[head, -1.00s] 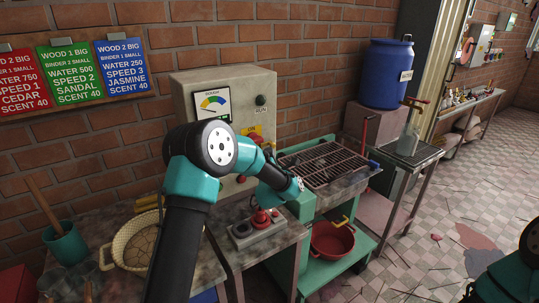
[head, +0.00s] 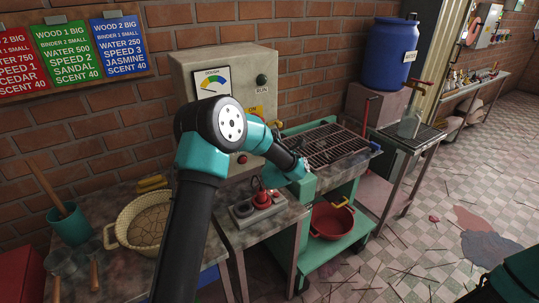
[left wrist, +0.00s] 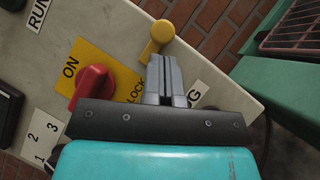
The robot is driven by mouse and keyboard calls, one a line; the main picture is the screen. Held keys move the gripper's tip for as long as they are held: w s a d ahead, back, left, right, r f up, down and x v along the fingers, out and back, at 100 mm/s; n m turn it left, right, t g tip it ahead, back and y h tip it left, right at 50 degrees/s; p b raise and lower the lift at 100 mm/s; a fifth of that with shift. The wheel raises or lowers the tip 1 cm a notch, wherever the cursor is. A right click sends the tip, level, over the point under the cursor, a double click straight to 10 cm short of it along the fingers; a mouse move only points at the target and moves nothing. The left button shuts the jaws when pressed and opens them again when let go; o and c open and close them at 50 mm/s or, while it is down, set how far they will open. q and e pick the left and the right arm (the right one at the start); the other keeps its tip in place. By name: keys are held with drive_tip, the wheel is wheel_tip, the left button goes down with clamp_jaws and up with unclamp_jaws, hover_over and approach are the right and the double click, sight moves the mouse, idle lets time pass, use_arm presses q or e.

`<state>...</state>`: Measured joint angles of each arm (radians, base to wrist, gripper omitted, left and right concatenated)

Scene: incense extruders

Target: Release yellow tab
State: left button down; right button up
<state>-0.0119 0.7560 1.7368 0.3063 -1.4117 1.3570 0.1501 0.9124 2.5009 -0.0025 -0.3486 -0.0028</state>
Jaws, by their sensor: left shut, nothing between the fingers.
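The yellow tab (left wrist: 162,32) is a small rounded lever on the grey control box, beside the yellow label with ON and LOCK (left wrist: 84,62). My left gripper (left wrist: 164,60) is shut and empty, and its fingertips are at the lower side of the tab. I cannot tell whether they touch it. A red knob (left wrist: 91,82) sits on the label to the left of the fingers. In the head view my left arm crosses in front of the control box (head: 185,75) and hides much of its lower front. My right gripper is out of view.
A green stand with a wire rack (head: 325,145) is right of the box. A basket (head: 147,225) and a teal cup (head: 70,228) stand left. A blue barrel (head: 390,55) is farther right.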

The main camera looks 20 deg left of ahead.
use_arm(q)
drive_tip(key=a+v, duration=0.1)
drive_tip(key=v, duration=1.1)
drive_tip(key=shift+s+a+f, duration=0.2)
drive_tip(key=shift+a+f, duration=0.1)
drive_tip(key=shift+f, duration=0.05)
